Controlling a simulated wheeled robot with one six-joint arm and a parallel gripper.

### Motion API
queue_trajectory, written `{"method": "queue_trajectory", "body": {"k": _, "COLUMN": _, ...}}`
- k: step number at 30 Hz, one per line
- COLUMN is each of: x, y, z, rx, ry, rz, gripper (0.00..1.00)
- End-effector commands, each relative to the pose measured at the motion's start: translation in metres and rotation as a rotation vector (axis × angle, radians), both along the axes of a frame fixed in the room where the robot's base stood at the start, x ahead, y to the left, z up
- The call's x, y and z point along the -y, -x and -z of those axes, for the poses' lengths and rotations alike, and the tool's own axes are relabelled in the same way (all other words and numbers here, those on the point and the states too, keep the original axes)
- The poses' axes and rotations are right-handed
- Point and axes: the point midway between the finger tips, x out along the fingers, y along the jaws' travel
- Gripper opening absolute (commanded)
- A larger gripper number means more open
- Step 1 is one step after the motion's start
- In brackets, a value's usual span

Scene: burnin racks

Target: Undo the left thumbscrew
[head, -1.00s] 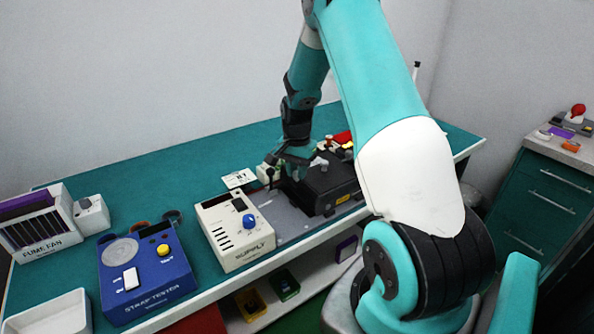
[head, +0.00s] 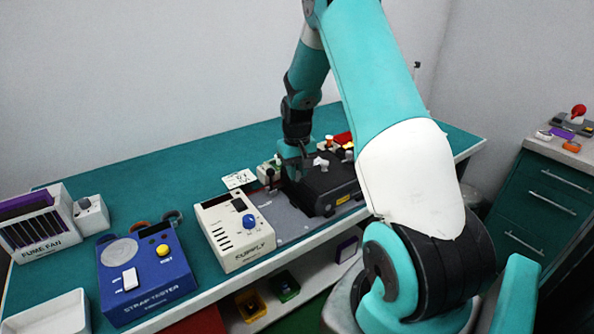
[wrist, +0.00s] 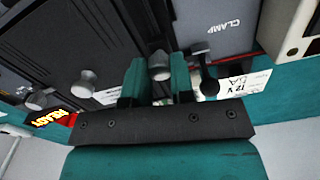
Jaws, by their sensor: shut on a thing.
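My gripper (head: 292,172) points down at the left end of a black unit (head: 330,180) on the bench. In the wrist view the two teal fingers of my gripper (wrist: 158,82) are shut on the left thumbscrew (wrist: 159,66), a grey round knob between them. The fingers hide the thumbscrew in the head view. A second pale thumbscrew (head: 320,163) stands on the unit to the right; it also shows in the wrist view (wrist: 85,83). I cannot see the thread or how far the held screw is turned.
A grey plate marked CLAMP (wrist: 215,28) with a black-knobbed lever (wrist: 208,84) is close beside the fingers. The cream supply box (head: 235,230), blue strap tester (head: 146,272) and white card (head: 239,179) are to the left.

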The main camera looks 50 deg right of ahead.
Motion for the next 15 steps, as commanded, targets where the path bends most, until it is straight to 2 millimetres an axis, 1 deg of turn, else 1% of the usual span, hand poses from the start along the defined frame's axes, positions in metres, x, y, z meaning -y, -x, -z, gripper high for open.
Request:
{"method": "queue_trajectory", "body": {"k": 6, "x": 0.001, "y": -0.0002, "z": -0.001, "rx": 0.001, "ry": 0.003, "rz": -0.111, "gripper": 0.0}}
{"method": "queue_trajectory", "body": {"k": 15, "x": 0.0011, "y": -0.0002, "z": -0.0011, "rx": 0.001, "ry": 0.003, "rz": -0.177, "gripper": 0.0}}
